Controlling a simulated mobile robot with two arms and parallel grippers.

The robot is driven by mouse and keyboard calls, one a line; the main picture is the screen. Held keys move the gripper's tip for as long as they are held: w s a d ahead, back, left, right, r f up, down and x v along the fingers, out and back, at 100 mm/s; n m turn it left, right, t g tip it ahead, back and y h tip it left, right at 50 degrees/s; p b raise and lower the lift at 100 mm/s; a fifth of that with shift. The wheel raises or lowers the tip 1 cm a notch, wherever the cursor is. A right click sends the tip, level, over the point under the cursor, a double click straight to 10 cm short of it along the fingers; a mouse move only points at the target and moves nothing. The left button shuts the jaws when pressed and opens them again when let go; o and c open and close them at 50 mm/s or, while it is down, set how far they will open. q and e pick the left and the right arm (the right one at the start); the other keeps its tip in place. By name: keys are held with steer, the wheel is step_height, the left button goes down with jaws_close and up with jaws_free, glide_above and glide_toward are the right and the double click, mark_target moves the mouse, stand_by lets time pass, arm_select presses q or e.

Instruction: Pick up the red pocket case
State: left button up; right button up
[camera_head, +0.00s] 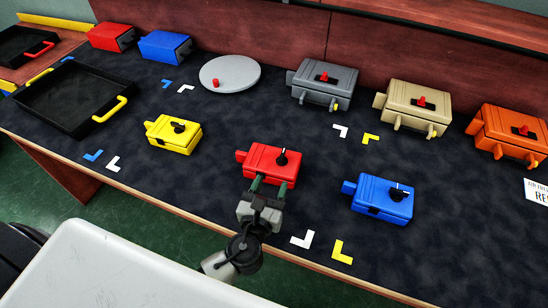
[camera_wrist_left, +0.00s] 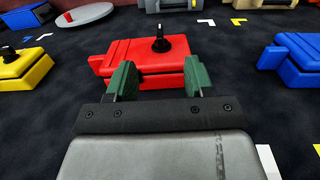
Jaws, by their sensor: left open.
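The red pocket case (camera_head: 271,162) lies on the dark table surface near the middle, with a black knob on top and a small tab at its left end. It also shows in the left wrist view (camera_wrist_left: 130,55). My left gripper (camera_head: 270,186) is open at the near side of the red case, its green fingers apart and pointing at it. In the left wrist view the fingertips (camera_wrist_left: 155,78) overlap the case's near edge; I cannot tell whether they touch it. My right gripper is not in view.
A yellow case (camera_head: 172,133) is to the left and a blue case (camera_head: 380,201) to the right. Grey (camera_head: 323,85), tan (camera_head: 417,107) and orange (camera_head: 506,133) cases stand behind. A round grey plate (camera_head: 236,72) and black tray (camera_head: 62,116) are at left.

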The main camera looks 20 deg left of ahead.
mark_target(280, 163)
arm_select(q)
steer(key=shift+w+r, duration=0.15)
steer(key=shift+w, duration=1.3)
steer(key=w, duration=0.4)
steer(key=shift+w+a+p, duration=0.15)
steer(key=shift+a+p, duration=0.05)
steer(key=shift+p, duration=0.15)
steer(key=shift+w, duration=0.55)
jaws_close()
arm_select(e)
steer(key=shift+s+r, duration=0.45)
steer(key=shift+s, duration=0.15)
